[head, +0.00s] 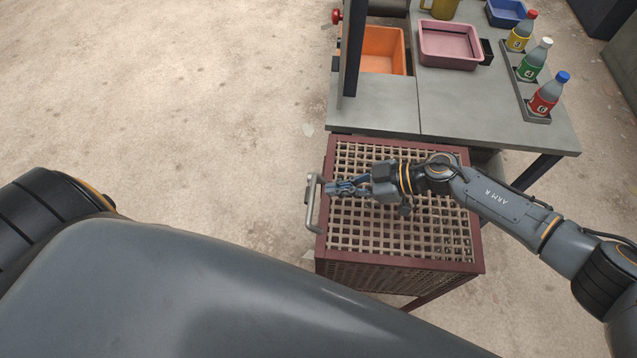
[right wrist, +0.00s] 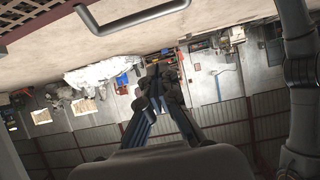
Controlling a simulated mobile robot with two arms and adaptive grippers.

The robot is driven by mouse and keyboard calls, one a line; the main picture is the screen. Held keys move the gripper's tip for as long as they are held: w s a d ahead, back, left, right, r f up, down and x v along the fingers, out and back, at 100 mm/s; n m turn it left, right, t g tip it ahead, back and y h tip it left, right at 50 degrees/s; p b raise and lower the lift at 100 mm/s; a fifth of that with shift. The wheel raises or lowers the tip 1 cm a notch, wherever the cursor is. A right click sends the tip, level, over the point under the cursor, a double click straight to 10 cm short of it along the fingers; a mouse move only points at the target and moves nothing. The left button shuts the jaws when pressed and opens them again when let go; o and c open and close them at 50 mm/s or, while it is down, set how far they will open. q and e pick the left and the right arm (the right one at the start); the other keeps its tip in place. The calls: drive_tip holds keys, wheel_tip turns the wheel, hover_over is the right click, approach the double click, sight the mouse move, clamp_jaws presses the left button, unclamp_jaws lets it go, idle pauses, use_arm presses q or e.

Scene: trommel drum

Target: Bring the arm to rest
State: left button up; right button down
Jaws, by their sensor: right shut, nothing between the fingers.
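My right arm reaches in from the right in the head view. My right gripper (head: 338,188) is over the slatted top of the red-framed drum box (head: 400,238), pointing left toward a grey handle (head: 312,206) on the box's left side. The gripper is shut and empty. In the right wrist view the fingers (right wrist: 157,80) come together at their tips, and the grey handle (right wrist: 140,18) shows above them, apart from them. My left gripper is not in view; only a dark part of my own body shows at the left.
A grey table (head: 470,110) stands behind the box. It carries an orange bin (head: 383,50), a pink tray (head: 448,60), a blue tray (head: 508,14) and bottles with yellow (head: 517,40), green (head: 531,67) and red (head: 544,98) labels. The floor left of the box is clear.

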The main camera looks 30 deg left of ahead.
drive_tip(key=shift+a+r+b+v, duration=0.1)
drive_tip(key=shift+r+b+v, duration=0.1)
drive_tip(key=shift+v, duration=1.1)
drive_tip(key=shift+a+r+b+v, duration=0.1)
drive_tip(key=shift+b+v, duration=0.1)
drive_tip(key=shift+v, duration=1.15)
